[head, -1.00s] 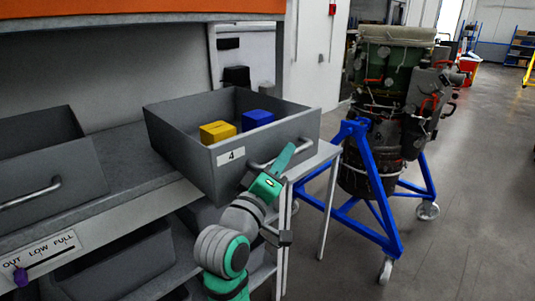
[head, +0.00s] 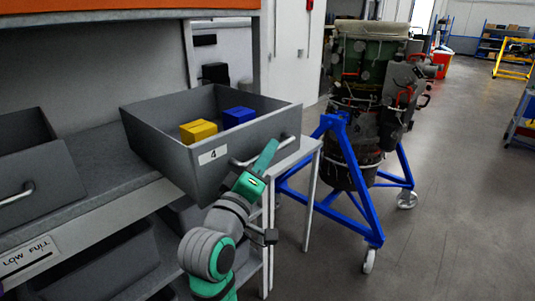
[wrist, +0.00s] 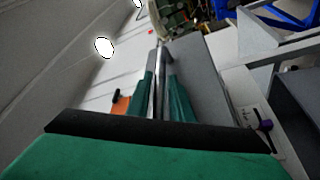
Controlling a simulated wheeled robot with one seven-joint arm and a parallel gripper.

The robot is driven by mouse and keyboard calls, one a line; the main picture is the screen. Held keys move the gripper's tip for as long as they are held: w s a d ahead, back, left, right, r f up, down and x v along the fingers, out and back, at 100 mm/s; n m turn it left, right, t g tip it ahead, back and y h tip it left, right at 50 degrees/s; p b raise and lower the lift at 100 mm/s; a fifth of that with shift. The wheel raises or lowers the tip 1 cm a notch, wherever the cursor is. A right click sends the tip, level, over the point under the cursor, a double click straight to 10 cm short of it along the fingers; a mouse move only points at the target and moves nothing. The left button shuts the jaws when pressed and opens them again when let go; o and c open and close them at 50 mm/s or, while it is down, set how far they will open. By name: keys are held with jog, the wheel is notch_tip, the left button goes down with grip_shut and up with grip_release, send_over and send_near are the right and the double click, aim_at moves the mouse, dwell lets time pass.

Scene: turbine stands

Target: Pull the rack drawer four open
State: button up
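The grey rack drawer four (head: 180,157), with a white label "4" (head: 213,154), juts well out from the shelf in the head view. It holds a yellow block (head: 198,131) and a blue block (head: 239,116). Its bar handle (head: 288,143) runs along the front. My gripper (head: 266,157) is at the middle of this handle. In the wrist view, the handle bar (wrist: 159,75) lies between the two green fingers of my gripper (wrist: 161,92), which look closed on it. The exact finger contact is hard to see.
Another grey drawer (head: 45,160) sits at the left on the shelf (head: 97,150). A label strip reading "LOW FULL" (head: 30,254) is on the lower left edge. A turbine on a blue wheeled stand (head: 345,165) stands right of the drawer. Grey floor at the right is open.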

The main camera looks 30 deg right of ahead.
jog(key=v, duration=1)
jog(key=shift+s, duration=0.2)
jog(key=shift+a+f, duration=0.1)
jog(key=shift+a, duration=0.05)
jog(key=w+a+f+n+t+y, duration=0.1)
jog(key=a+f+n+t+y, duration=0.3)
jog(key=f, duration=0.7)
jog(key=a+f+n+t+y, duration=0.1)
jog(key=a+f+y, duration=0.5)
jog(key=f, duration=0.6)
jog(key=s+a+f+y, duration=0.4)
jog(key=s+a+f, duration=0.45)
jog(key=f, duration=0.45)
jog(key=s+a+f+m+y, duration=0.1)
jog(key=s+a+f+m, duration=0.1)
jog(key=s, duration=0.9)
jog(key=s+a+f+m+g+y, duration=0.1)
jog(key=s+a+f+m+y, duration=0.1)
jog(key=s, duration=0.9)
jog(key=shift+s+f+m, duration=0.2)
jog(key=shift+f+m, duration=0.45)
jog(key=shift+m, duration=0.15)
